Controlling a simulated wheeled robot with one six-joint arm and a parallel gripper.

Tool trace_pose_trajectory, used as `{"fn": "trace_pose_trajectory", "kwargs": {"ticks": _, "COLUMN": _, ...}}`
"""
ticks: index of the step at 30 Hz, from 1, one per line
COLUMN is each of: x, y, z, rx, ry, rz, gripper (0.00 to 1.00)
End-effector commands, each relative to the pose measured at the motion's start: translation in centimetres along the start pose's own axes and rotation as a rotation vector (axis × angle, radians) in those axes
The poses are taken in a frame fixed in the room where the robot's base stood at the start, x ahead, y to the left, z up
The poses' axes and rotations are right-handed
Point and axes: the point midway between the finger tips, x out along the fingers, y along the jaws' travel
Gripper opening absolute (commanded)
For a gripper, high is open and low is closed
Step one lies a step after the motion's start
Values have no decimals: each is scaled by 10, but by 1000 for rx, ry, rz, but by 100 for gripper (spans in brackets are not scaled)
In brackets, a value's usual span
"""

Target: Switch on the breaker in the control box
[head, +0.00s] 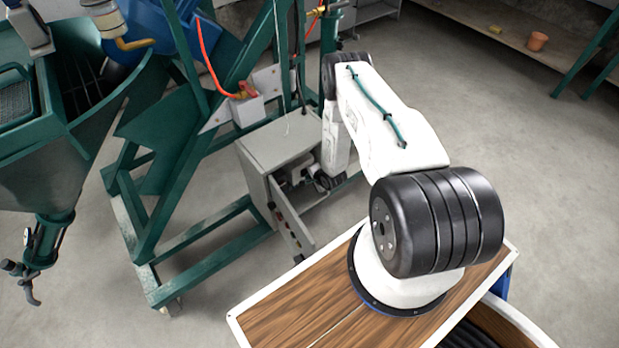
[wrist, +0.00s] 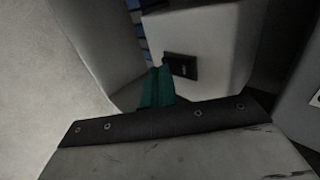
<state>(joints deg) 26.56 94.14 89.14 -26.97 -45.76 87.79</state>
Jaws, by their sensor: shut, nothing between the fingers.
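The grey control box (head: 272,138) stands low beside the green frame in the head view, its door (head: 293,228) swung open. My arm reaches down into the box's open front, and its end is mostly hidden there. In the wrist view a small black switch, seemingly the breaker (wrist: 181,66), is on the face of a pale grey housing (wrist: 210,35). Whether it is on or off cannot be told. My gripper (wrist: 158,72), with green fingers, is shut and empty, just left of and slightly below the breaker in the picture. Contact cannot be made out.
Grey box walls (wrist: 85,40) close in on the wrist view's left and right. The open door carries several buttons and juts toward my wooden-topped base. The green frame (head: 150,215) stands left of the box. Open concrete floor (head: 480,120) lies to the right.

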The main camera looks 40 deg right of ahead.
Motion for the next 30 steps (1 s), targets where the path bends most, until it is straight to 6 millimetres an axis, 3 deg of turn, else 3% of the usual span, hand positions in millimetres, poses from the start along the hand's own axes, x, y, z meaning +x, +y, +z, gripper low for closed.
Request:
{"fn": "trace_pose_trajectory", "kwargs": {"ticks": 19, "x": 5, "y": -2, "z": 0, "rx": 1, "ry": 0, "rz": -1, "gripper": 0}}
{"fn": "trace_pose_trajectory", "kwargs": {"ticks": 30, "x": -5, "y": -12, "z": -1, "rx": 0, "ry": 1, "rz": -1, "gripper": 0}}
